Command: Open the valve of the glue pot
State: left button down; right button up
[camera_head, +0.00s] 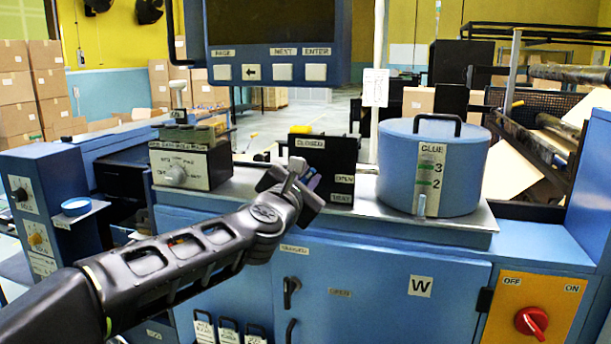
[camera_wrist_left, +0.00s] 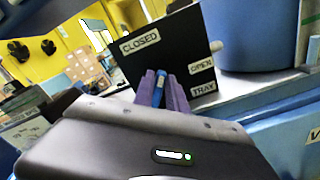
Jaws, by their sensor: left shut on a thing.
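The glue pot (camera_head: 463,173) is a blue drum with a black top handle and a GLUE level scale, on the machine's top at right. Left of it stands a black valve panel (camera_head: 341,163) labelled CLOSED at the top, OPEN at the right and TRAY below; it also shows in the left wrist view (camera_wrist_left: 178,62). My left gripper (camera_head: 307,181) is in front of this panel. In the left wrist view its purple fingers (camera_wrist_left: 160,90) are shut on a small blue valve handle (camera_wrist_left: 157,86). The fingers hide most of the handle, so its exact angle is unclear. My right gripper is out of view.
A control box with a knob (camera_head: 177,174) stands left of the panel. A screen with buttons (camera_head: 284,72) hangs above. A red rotary switch (camera_head: 531,322) is at lower right. The grey ledge between the panel and the pot is narrow.

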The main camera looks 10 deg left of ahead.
pick_arm(q)
jog(key=m, duration=0.3)
jog(key=f+m+p, duration=0.1)
jog(key=m, duration=0.6)
jog(key=shift+d+f+m+p, duration=0.15)
jog(key=shift+d+m+p, duration=0.15)
jog(key=shift+d+p, duration=0.05)
dwell(0.3)
jog(key=c, duration=1.4)
grip_release()
jog(key=shift+c, duration=0.2)
jog(key=s+b, duration=0.1)
jog(key=s, duration=0.6)
jog(key=shift+s+a, duration=0.25)
jog(key=shift+s, duration=0.15)
jog(key=shift+m, duration=0.4)
